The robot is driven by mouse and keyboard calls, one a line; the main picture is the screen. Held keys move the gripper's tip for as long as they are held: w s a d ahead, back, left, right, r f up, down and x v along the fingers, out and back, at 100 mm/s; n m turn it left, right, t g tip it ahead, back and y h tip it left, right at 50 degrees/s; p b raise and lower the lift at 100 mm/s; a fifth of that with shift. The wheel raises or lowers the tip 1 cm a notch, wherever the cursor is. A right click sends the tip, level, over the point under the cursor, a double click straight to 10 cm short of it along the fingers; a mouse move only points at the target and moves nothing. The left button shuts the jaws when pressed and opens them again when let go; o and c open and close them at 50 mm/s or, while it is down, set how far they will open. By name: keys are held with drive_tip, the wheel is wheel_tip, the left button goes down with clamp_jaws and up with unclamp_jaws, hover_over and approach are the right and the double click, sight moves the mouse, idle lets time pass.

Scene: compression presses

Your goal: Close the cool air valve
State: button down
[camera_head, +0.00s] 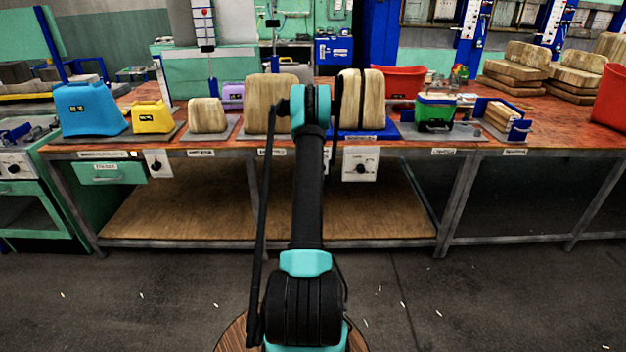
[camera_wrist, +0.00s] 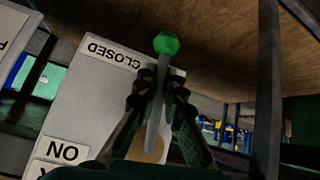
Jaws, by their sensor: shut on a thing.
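In the wrist view, a grey valve lever (camera_wrist: 153,130) with a green knob (camera_wrist: 166,43) at its end rises from a round tan base (camera_wrist: 148,150) on a light grey panel (camera_wrist: 85,110). The knob reaches past the panel's upper edge, to the right of an upside-down "CLOSED" label (camera_wrist: 112,53). An "ON" label (camera_wrist: 62,152) is at the lower left. My gripper (camera_wrist: 158,92) is shut on the lever shaft below the knob, one finger on each side. In the head view my arm hides the gripper and lever.
The long workbench (camera_head: 120,147) carries wooden blocks, a blue container (camera_head: 90,108) and a yellow one (camera_head: 152,116). Control boxes with knobs (camera_head: 360,163) hang under its front edge. A wooden lower shelf (camera_head: 170,215) lies beneath.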

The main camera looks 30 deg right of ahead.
drive_tip(key=shift+w+a+t+y, duration=0.2)
drive_tip(key=shift+a+t+y, duration=0.1)
drive_tip(key=shift+y, duration=0.2)
drive_tip(key=shift+a+m, duration=0.1)
drive_tip(key=shift+m, duration=0.2)
drive_tip(key=c, duration=1.6)
unclamp_jaws()
drive_tip(key=v, duration=1.1)
drive_tip(key=shift+s+r, duration=0.25)
drive_tip(key=shift+s, duration=0.05)
drive_tip(key=shift+a, duration=0.1)
